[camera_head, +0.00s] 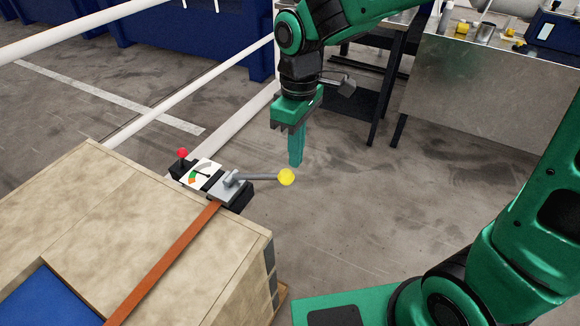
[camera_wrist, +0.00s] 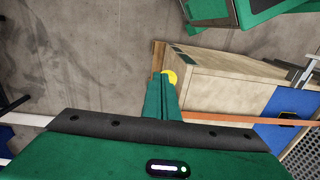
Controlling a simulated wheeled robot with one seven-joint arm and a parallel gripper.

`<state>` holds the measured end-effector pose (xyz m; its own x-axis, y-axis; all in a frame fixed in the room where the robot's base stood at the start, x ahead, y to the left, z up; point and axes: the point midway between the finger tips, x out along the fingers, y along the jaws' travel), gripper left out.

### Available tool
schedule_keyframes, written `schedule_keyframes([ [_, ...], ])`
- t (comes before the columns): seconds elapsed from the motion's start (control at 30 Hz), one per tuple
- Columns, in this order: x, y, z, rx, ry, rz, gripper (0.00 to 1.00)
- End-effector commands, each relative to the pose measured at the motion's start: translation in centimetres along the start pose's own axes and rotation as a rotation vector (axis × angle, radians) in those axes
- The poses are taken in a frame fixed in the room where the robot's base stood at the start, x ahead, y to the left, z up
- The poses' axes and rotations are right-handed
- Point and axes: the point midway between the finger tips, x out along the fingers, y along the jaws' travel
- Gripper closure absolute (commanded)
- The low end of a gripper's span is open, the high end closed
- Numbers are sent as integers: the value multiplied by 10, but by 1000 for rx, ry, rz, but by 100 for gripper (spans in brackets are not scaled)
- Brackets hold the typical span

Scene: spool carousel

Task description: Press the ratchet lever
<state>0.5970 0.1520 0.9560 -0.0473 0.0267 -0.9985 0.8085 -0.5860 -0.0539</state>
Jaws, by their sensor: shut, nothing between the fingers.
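The ratchet lever (camera_head: 258,179) is a grey bar with a yellow ball knob (camera_head: 286,177) at its end. It sticks out to the right from a grey and black ratchet unit (camera_head: 228,187) at the corner of a wooden box. My gripper (camera_head: 296,163) is green, points down, and is shut and empty. In the head view its fingertips show just above the yellow knob; I cannot tell whether they touch it. In the wrist view my gripper (camera_wrist: 164,80) covers part of the yellow knob (camera_wrist: 170,76), and the rest of the lever is hidden.
The wooden box (camera_head: 90,205) carries an orange strap (camera_head: 165,262) and a blue panel (camera_head: 45,300). A gauge (camera_head: 200,174) and a small red-knobbed lever (camera_head: 182,154) sit beside the ratchet unit. White rails (camera_head: 190,95) run behind. Open floor lies right of the box.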

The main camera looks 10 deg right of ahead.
Motion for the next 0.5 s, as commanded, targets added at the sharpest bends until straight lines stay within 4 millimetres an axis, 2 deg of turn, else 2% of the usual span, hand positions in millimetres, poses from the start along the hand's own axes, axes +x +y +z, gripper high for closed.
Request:
schedule_keyframes([
  [0.03,-10,0,2,0,4,2,100],
  [0.2,-29,0,8,0,4,2,100],
  [0.5,-37,0,10,-2,3,1,100],
])
